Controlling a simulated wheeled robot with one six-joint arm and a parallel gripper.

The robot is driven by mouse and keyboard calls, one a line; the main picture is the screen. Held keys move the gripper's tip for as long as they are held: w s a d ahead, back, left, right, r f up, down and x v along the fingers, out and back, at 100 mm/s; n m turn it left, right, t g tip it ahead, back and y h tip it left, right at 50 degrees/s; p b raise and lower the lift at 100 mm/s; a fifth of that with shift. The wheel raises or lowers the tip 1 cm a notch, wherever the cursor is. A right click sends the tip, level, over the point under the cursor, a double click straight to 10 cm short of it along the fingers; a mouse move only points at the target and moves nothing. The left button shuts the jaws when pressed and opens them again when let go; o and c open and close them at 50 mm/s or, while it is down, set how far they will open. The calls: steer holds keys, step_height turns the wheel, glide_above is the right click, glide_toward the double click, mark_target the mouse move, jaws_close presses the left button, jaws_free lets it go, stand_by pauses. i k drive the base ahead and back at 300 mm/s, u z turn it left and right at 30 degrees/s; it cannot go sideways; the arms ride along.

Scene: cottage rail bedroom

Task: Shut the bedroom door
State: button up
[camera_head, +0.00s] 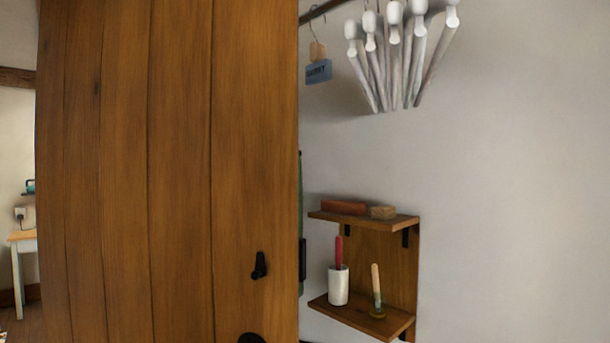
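The bedroom door (180,150) is a tall plank door of brown wood that fills the left half of the head view. It stands open, with a room showing past its left edge and a wall past its right edge. A small black latch handle (259,266) sits on its face near the right edge. Part of a round black fitting (251,338) shows below it at the bottom of the picture. The door's frame and hinges are not clearly visible. My gripper is not in view.
Pale hangers (395,60) and a blue tag (318,71) hang from a rail above. A small table (22,237) stands far left.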

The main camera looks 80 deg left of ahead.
mark_target(166, 132)
steer(key=u, duration=0.8)
steer(key=i, duration=0.7)
steer(key=u, duration=0.75)
